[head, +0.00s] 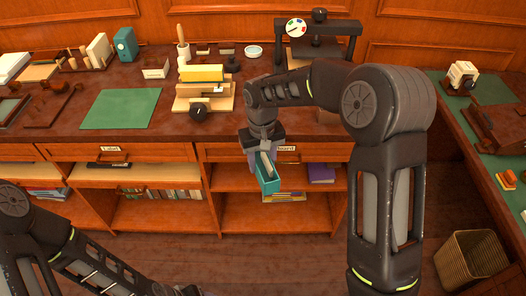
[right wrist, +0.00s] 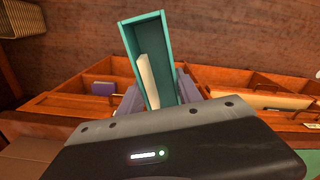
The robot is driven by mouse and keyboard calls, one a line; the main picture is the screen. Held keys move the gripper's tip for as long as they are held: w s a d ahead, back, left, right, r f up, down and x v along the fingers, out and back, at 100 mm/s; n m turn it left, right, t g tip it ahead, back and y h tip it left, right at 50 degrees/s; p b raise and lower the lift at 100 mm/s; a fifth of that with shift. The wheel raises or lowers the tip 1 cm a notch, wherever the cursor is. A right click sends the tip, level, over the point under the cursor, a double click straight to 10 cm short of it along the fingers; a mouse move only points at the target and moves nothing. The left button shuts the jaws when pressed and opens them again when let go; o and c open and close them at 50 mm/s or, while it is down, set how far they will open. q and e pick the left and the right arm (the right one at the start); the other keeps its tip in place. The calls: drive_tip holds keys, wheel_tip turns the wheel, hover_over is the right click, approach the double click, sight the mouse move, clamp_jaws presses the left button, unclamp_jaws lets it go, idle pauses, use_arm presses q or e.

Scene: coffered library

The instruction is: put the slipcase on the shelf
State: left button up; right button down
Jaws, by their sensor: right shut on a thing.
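My right gripper (head: 264,150) is shut on the teal slipcase (head: 267,184) and holds it in front of the open shelf bay (head: 235,211) under the desk. In the right wrist view the slipcase (right wrist: 155,60) is between the two fingers (right wrist: 157,92), its open side toward the camera. A pale, thin thing (right wrist: 148,82) is inside it. The slipcase looks slightly tilted. In the head view it covers part of the bay. My left arm shows at the lower left, with its gripper out of the picture.
A purple box (head: 321,173) and a stack of flat books (head: 284,197) are in the bay. Drawer fronts (head: 112,150) run above the shelves. A wicker basket (head: 470,261) stands at right.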

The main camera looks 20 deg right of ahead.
sight(268, 194)
drive_tip(key=s+f, duration=0.1)
drive_tip(key=f, duration=0.2)
drive_tip(key=s+f, duration=0.2)
drive_tip(key=f, duration=0.1)
drive_tip(key=s+f, duration=0.1)
drive_tip(key=f, duration=0.3)
drive_tip(key=shift+s+d, duration=0.2)
drive_tip(key=shift+d, duration=0.05)
